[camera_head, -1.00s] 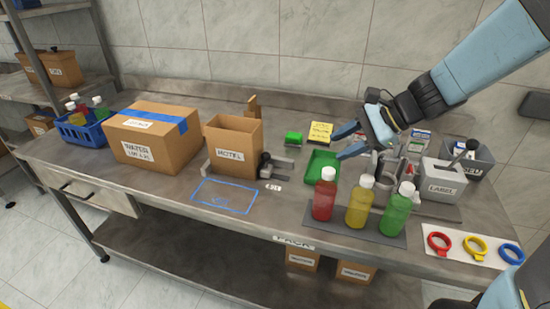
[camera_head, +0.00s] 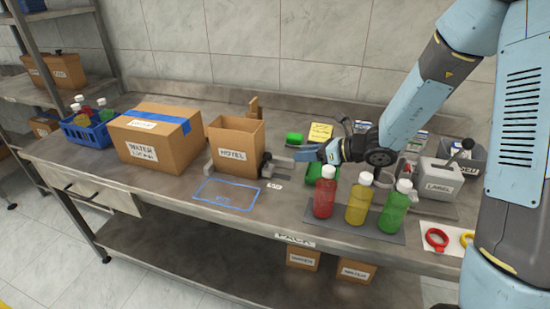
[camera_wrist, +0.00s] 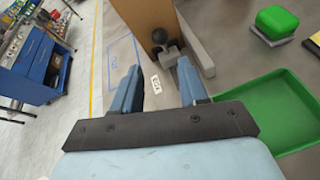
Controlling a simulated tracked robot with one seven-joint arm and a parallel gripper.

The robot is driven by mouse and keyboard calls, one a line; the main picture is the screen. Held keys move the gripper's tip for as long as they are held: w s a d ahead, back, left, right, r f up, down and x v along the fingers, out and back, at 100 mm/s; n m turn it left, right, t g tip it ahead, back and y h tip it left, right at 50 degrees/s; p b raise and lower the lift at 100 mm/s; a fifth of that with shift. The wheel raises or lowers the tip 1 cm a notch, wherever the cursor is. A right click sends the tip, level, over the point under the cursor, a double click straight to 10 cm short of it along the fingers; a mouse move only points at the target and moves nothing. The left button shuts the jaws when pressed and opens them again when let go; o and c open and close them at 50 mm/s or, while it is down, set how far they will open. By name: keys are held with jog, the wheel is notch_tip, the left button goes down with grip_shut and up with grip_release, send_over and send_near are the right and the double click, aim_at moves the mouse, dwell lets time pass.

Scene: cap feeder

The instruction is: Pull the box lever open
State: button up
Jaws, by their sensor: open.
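The box lever is a dark ball knob (camera_head: 266,158) on a grey bracket, beside the right side of the open brown box labelled MOTEL (camera_head: 235,140). In the wrist view the lever knob (camera_wrist: 159,37) stands in front of the box wall (camera_wrist: 143,18), ahead of the fingers. My gripper (camera_head: 308,153) is to the right of the lever, apart from it, pointing left toward it. In the wrist view my gripper (camera_wrist: 158,80) has its two blue fingers spread with nothing between them but table and a small white label (camera_wrist: 155,84).
A green tray (camera_wrist: 255,110) lies beside my gripper. Red (camera_head: 325,195), yellow (camera_head: 359,199) and green (camera_head: 394,209) bottles stand in front of my arm. A taped carton (camera_head: 150,140) stands left of the open box. The blue outlined area (camera_head: 225,194) is clear.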

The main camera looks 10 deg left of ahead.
aim_at(267, 163)
jog(key=x, duration=1.1)
jog(key=shift+w+a+f, duration=0.15)
jog(key=shift+a+f, duration=0.05)
jog(key=shift+a, duration=0.1)
grip_shut()
